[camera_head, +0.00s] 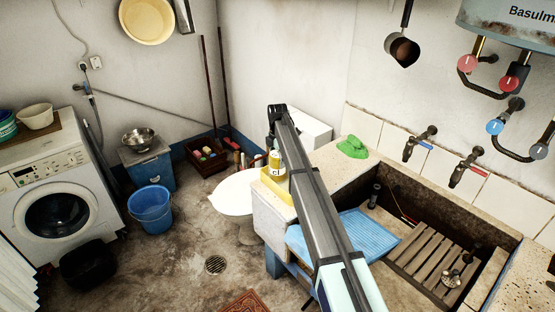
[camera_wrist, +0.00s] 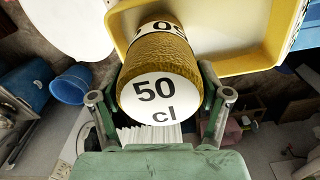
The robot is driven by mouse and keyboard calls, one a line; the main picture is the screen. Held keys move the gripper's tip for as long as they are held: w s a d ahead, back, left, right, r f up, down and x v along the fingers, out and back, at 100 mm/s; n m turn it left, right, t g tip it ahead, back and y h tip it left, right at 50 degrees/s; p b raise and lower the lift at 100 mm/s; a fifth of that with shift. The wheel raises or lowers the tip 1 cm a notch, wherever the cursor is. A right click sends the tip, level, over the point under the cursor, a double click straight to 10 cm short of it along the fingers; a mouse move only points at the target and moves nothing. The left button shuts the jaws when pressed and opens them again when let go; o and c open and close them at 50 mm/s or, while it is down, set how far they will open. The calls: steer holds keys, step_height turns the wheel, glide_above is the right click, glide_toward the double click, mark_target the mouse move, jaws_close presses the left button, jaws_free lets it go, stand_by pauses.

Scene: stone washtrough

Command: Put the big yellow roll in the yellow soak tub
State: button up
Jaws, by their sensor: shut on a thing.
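The big yellow roll (camera_wrist: 157,58) has a rough golden side and a white end marked "50 cl". In the wrist view it sits between the two fingers of my gripper (camera_wrist: 160,97), which is shut on it. The yellow soak tub (camera_wrist: 230,38) is behind the roll in that view, and the roll overlaps its near left part. I cannot tell whether they touch. In the head view the tub (camera_head: 278,188) is at the left end of the stone trough, partly hidden by my arm. The roll (camera_head: 275,161) shows above its far side.
A green cloth (camera_head: 352,147) lies on the trough's back ledge. A blue ribbed board (camera_head: 370,232) and a wooden slatted rack (camera_head: 436,250) are in the trough. Taps (camera_head: 420,143) stick out above it.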

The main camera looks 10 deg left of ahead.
steer(key=shift+f, duration=0.1)
steer(key=o, duration=1.8)
step_height(320, 180, up, 12)
steer(key=b, duration=0.3)
steer(key=shift+r, duration=0.2)
